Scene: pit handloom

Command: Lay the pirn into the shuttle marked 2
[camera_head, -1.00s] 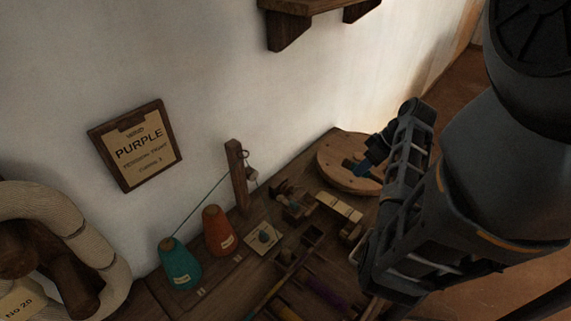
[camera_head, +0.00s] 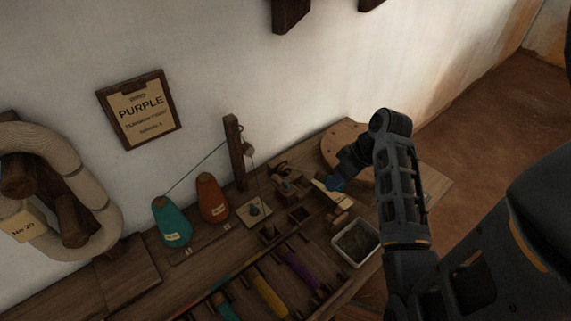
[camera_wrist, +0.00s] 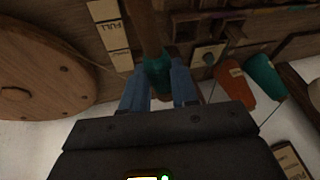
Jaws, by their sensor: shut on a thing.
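In the wrist view, my gripper (camera_wrist: 160,94) is shut on the pirn (camera_wrist: 146,28), a brown wooden rod with a dark teal band between the blue fingers. The rod points away from my gripper over the bench. In the head view, my gripper (camera_head: 338,182) is low over the bench, beside the round wooden board; the pirn is too small to make out there. Several long coloured pieces lie in a slatted rack at the front, among them a yellow one (camera_head: 270,297) and a purple one (camera_head: 302,270). I cannot read a 2 on a shuttle.
A round board (camera_head: 338,137) lies at the back right. A pale-rimmed tray (camera_head: 356,243) stands at the front right. Teal (camera_head: 172,224) and orange (camera_head: 211,199) cones and a wooden post (camera_head: 234,152) stand at the back.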

